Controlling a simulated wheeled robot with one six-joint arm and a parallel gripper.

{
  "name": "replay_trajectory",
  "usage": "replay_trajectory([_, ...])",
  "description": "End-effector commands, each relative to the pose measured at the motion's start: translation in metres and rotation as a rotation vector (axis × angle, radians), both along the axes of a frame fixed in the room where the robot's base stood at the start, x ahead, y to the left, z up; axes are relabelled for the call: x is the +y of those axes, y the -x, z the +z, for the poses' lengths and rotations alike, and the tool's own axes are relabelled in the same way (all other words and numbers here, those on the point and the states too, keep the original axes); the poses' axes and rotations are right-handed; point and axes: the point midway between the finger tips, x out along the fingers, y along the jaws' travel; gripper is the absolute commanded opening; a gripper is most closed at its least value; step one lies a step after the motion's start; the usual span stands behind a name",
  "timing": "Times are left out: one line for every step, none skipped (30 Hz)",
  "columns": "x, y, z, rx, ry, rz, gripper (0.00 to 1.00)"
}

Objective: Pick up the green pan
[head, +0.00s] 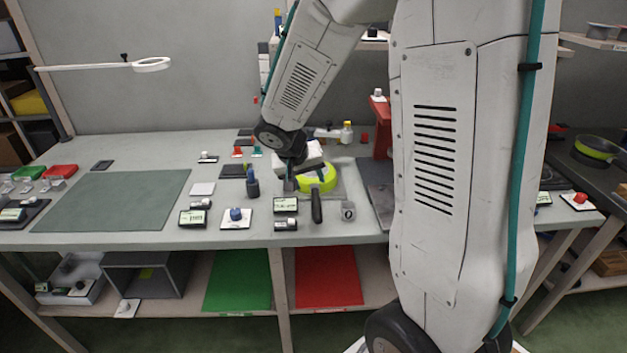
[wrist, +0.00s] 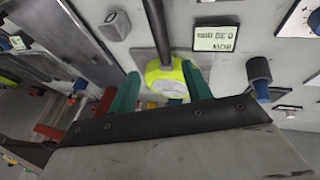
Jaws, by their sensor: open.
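The green pan (head: 328,183) sits on the grey table, its dark handle (head: 316,208) pointing toward the table's front edge. In the wrist view its bright yellow-green side (wrist: 165,78) shows between my two teal fingers, with the handle running up the picture. My gripper (head: 305,176) is open over the pan in the head view, and its fingertips (wrist: 160,74) stand apart on either side of the pan in the wrist view. I cannot tell whether either finger touches it. My gripper and wrist hide part of the pan.
A small display box (head: 286,205) and a blue-knobbed block (head: 236,217) stand left of the handle. A grey switch box (head: 348,211) is close on its right. A red stand (head: 382,140) is behind right. Another green-sided pan (head: 597,149) sits on the dark counter at far right.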

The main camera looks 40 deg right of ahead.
Motion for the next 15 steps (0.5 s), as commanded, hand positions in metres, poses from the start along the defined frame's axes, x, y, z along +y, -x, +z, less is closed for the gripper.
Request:
replay_trajectory([-0.001, -0.006, -0.009, -0.003, -0.001, -0.003, 0.49])
replay_trajectory([-0.002, -0.008, -0.012, -0.005, -0.002, -0.005, 0.49])
replay_trajectory([-0.003, -0.011, -0.016, -0.011, -0.002, -0.006, 0.49])
replay_trajectory([-0.003, -0.012, -0.019, -0.012, -0.003, -0.008, 0.49])
replay_trajectory([-0.004, -0.013, -0.022, -0.012, -0.002, -0.008, 0.49])
replay_trajectory([-0.005, -0.015, -0.026, -0.013, -0.002, -0.009, 0.49])
replay_trajectory([-0.007, -0.015, -0.029, -0.014, -0.003, -0.009, 0.49])
replay_trajectory([-0.008, -0.016, -0.032, -0.013, -0.003, -0.009, 0.49])
replay_trajectory([-0.01, -0.017, -0.036, -0.014, -0.003, -0.009, 0.49])
replay_trajectory([-0.012, -0.017, -0.039, -0.013, -0.003, -0.01, 0.49])
replay_trajectory([-0.014, -0.017, -0.042, -0.013, -0.003, -0.01, 0.49])
replay_trajectory([-0.016, -0.018, -0.046, -0.013, -0.003, -0.009, 0.49])
replay_trajectory([-0.017, -0.018, -0.048, -0.013, -0.003, -0.009, 0.49])
replay_trajectory([-0.019, -0.019, -0.051, -0.014, -0.004, -0.009, 0.49])
replay_trajectory([-0.023, -0.019, -0.056, -0.012, -0.004, -0.009, 0.49])
